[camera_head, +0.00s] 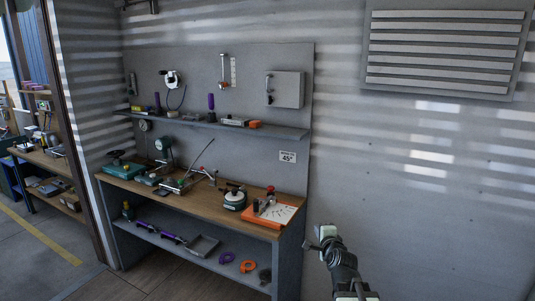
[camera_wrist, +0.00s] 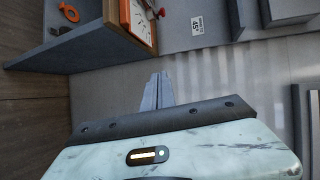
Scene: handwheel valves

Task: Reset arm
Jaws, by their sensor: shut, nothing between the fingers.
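My gripper (camera_head: 326,233) is at the lower right of the head view, in front of the bare wall and to the right of the workbench (camera_head: 118,187). My arm rises to it from the bottom edge. In the wrist view my gripper (camera_wrist: 159,78) points away from the camera with its grey fingers together. Nothing is held between the fingers. The fingers are clear of the bench, which shows at the upper left of the wrist view.
A handwheel (camera_head: 117,156) sits at the far left end.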

